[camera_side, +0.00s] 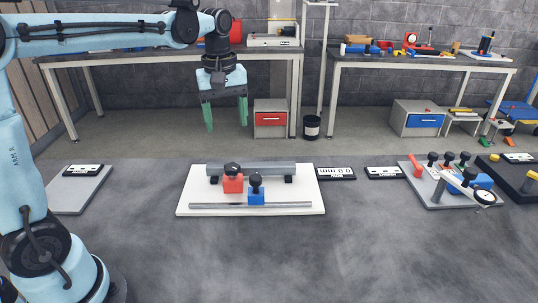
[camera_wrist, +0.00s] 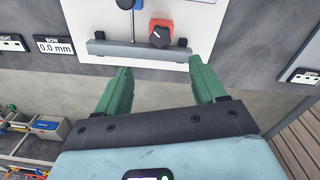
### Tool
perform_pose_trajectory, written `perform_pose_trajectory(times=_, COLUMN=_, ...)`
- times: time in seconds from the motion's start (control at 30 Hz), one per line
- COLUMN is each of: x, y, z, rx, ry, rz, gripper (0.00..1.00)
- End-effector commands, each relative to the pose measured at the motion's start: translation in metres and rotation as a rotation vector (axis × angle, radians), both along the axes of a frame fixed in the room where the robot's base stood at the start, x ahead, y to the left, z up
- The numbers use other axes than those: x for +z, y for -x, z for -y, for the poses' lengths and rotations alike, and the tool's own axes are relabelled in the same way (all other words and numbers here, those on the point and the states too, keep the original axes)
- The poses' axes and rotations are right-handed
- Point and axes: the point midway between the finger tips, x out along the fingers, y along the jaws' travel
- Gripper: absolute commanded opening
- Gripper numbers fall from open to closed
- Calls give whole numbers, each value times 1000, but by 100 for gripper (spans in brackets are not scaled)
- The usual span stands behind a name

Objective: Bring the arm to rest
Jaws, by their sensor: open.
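My gripper (camera_side: 226,112) has two green fingers and hangs pointing down, well above the table and behind the strip feed rack in the side view. Its fingers are apart with nothing between them. In the wrist view my gripper (camera_wrist: 157,84) also shows its fingers spread and empty. The rack is a white board (camera_side: 190,203) with a grey bar (camera_side: 280,170) along its back and a thin strip (camera_side: 290,205) along its front. A red block with a black knob (camera_side: 233,184) and a blue block with a black knob (camera_side: 256,196) stand on it. The red block also shows in the wrist view (camera_wrist: 162,28).
A display reading 0.0 mm (camera_side: 336,173) and another label (camera_side: 384,173) lie right of the board. A grey plate (camera_side: 75,195) lies at left. A fixture with clamps and a dial (camera_side: 450,200) stands at right. The front of the table is clear.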

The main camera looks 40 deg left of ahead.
Motion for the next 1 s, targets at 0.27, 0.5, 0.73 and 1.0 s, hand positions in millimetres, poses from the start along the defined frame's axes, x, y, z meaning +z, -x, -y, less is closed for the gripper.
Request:
perform_pose_trajectory(times=0.27, x=-6, y=42, z=29, rx=-377, ry=-73, rz=199, gripper=70)
perform_pose_trajectory(times=0.5, x=-27, y=78, z=50, rx=-717, ry=-190, rz=373, gripper=70)
perform_pose_trajectory(times=0.73, x=-49, y=100, z=62, rx=-950, ry=-304, rz=490, gripper=70)
perform_pose_trajectory(times=1.0, x=-56, y=105, z=65, rx=-1022, ry=-345, rz=523, gripper=70)
